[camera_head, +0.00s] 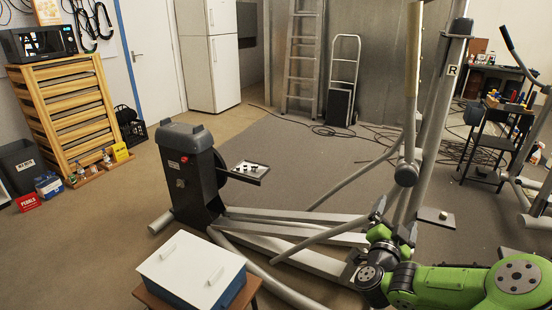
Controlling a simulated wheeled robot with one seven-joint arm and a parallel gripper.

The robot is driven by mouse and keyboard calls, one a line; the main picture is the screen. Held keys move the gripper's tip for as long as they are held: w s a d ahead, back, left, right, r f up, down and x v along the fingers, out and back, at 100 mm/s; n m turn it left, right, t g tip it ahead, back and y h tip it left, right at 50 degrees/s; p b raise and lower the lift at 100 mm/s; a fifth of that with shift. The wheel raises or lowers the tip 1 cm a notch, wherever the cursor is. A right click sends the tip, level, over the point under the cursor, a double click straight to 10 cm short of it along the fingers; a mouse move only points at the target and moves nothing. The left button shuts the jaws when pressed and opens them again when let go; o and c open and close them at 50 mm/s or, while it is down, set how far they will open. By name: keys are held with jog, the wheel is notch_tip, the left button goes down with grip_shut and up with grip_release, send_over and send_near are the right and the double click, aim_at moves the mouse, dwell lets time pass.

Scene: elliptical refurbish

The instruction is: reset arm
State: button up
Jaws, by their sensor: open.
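My green arm reaches in from the lower right edge. My gripper (393,219) is at its end, with its dark fingers pointing up and spread apart. Nothing shows between the fingers. The gripper is in front of the grey tubes of an elliptical trainer (245,216) and partly hides them. I cannot tell whether the gripper touches the tubes.
A blue box with a white lid (190,269) stands on a small brown table at the front. A small tray (249,171) with several small parts sits beside the trainer's dark housing (184,172). Cables lie on the back floor.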

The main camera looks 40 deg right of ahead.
jog(key=shift+w, duration=0.1)
jog(key=w+a+r+n+t+y+p, duration=0.1)
jog(key=w+a+n+t+y+p, duration=0.1)
jog(key=w+a+n+y, duration=0.65)
jog(key=w+a+r+n+t+y+p, duration=0.1)
jog(key=w+a+n+t+y+p, duration=0.4)
jog(key=w+a, duration=0.6)
jog(key=s+a+r+n+g+y+p, duration=0.1)
jog(key=s+a+r+n+g, duration=0.2)
jog(key=s+a+r, duration=0.5)
jog(key=s+a+r+n+g+y+p, duration=0.1)
jog(key=s+a+n+g, duration=0.25)
jog(key=a, duration=0.75)
jog(key=s+a+r+g+y+p, duration=0.1)
jog(key=s+a, duration=0.1)
jog(key=s, duration=0.4)
jog(key=s+a+r+g+y+p, duration=0.1)
jog(key=s+a+r, duration=0.1)
jog(key=s, duration=0.5)
jog(key=shift+a, duration=0.35)
jog(key=shift+s+g, duration=0.1)
jog(key=shift+g, duration=0.15)
